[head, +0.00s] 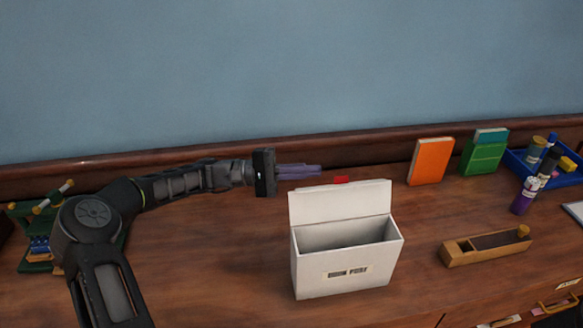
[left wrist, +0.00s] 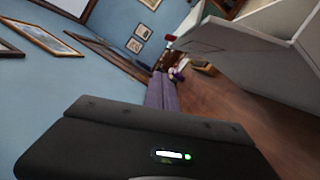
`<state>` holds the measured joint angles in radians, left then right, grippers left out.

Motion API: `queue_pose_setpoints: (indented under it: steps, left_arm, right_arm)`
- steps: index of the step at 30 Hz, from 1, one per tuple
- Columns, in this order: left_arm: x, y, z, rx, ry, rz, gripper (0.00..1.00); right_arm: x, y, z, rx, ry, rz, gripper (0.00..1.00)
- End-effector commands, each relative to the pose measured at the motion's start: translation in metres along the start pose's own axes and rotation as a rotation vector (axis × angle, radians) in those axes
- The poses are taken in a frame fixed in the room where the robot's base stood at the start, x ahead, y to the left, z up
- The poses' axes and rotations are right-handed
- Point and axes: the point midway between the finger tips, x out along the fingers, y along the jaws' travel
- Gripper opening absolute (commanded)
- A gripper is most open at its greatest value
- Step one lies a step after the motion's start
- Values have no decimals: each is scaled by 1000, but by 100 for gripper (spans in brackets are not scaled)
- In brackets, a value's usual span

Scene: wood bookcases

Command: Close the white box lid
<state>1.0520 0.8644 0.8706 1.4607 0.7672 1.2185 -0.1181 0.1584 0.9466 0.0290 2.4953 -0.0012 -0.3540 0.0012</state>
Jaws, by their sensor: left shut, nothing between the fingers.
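The white box (head: 345,268) stands upright on the wooden desk, with a small label on its front. Its lid (head: 340,202) is open, raised upright along the back edge, and the inside looks empty. My left gripper (head: 318,171) is shut and empty, behind and just above the lid's top left corner, apart from it as far as I can tell. In the left wrist view the shut fingers (left wrist: 162,92) point away, and the white lid (left wrist: 235,45) shows at the upper right. My right gripper is not in view.
A small red object (head: 341,179) lies behind the lid. A wooden block tool (head: 486,247) lies right of the box, with a blue tray (head: 516,162) beyond.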

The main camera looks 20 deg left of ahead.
Motion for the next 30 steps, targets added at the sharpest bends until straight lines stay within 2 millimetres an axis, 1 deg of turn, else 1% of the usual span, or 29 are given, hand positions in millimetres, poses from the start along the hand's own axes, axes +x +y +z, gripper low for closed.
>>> queue_pose_setpoints:
  steps: [1, 5, 10, 15, 30]
  left_arm:
    - [12, 3, 3, -1, -5, 0, 0]
    - [38, 3, 2, -1, -4, 0, 0]
    - [42, 2, 27, -2, 0, -1, 0]
    - [45, 0, 38, -1, 0, -1, 0]
    - [46, 0, 38, 8, 0, -2, 0]
  right_arm:
    - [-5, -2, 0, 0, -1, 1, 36]
    - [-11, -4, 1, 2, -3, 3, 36]
    - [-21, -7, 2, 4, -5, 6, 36]
    - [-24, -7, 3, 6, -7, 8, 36]
    - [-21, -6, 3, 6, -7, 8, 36]
